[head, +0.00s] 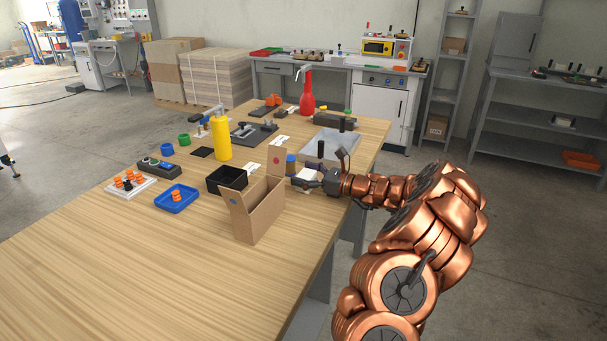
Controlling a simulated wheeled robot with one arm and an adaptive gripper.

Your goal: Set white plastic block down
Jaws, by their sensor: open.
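My gripper (304,180) is at the right part of the wooden table (120,250), just behind and to the right of an open cardboard box (262,212). Its jaws are open. A small white block (306,173) shows right at the fingers, partly hidden by them. I cannot tell whether it touches the fingers or rests on the table.
The cardboard box has raised flaps close to my gripper. A black bin (226,180), a blue tray (176,200), a yellow bottle (219,136), a red bottle (307,95) and a grey tray (335,142) stand around. The front left of the table is clear.

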